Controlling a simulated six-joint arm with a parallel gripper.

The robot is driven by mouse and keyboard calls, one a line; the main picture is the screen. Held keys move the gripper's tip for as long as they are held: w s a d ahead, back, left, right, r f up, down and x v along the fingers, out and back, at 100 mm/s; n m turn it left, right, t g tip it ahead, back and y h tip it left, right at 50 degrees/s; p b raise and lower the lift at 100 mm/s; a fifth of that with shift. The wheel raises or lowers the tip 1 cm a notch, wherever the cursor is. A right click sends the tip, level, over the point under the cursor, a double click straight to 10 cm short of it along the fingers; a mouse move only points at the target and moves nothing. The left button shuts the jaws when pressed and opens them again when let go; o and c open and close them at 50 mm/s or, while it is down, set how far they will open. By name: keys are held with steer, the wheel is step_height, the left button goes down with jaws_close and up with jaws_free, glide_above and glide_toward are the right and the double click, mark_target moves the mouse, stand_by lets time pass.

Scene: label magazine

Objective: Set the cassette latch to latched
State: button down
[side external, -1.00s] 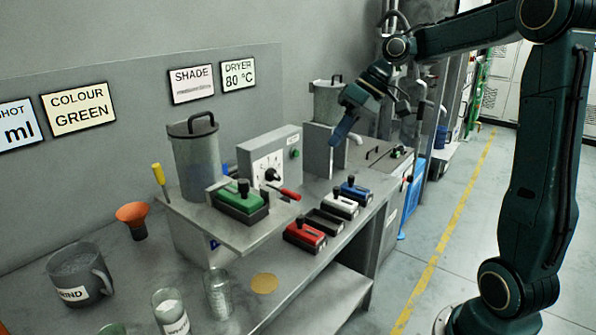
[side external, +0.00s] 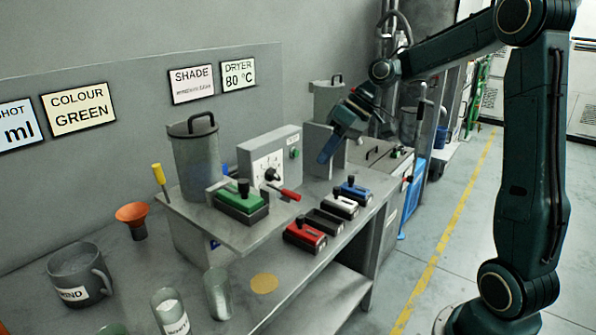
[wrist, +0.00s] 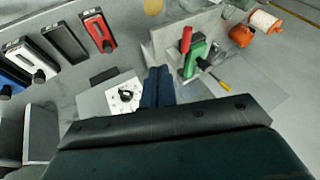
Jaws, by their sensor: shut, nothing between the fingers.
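A green cassette (side external: 240,201) sits on the raised metal stand (side external: 232,237) in the side view. It also shows in the wrist view (wrist: 195,55). A lever with a red handle (side external: 288,194) sticks out to its right, and the red handle shows in the wrist view (wrist: 186,38). I take this lever for the latch; I cannot tell its setting. My gripper (side external: 325,155) is shut and empty, in the air to the right of the dial box and apart from the lever. Its blue fingers (wrist: 158,76) show in the wrist view.
The dial box (side external: 270,157) stands behind the cassette. Red (side external: 304,234), white (side external: 340,204) and blue (side external: 356,190) cassettes line the bench front. A lidded pot (side external: 196,160), orange funnel (side external: 134,217) and grey mug (side external: 78,275) stand to the left.

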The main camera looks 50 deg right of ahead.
mark_target(283, 192)
steer(key=w+a+f, duration=0.2)
steer(key=a+f, duration=0.3)
steer(key=a, duration=0.1)
stand_by(0.3)
steer(key=shift+s+a, duration=0.1)
steer(key=shift+a, duration=0.05)
stand_by(0.4)
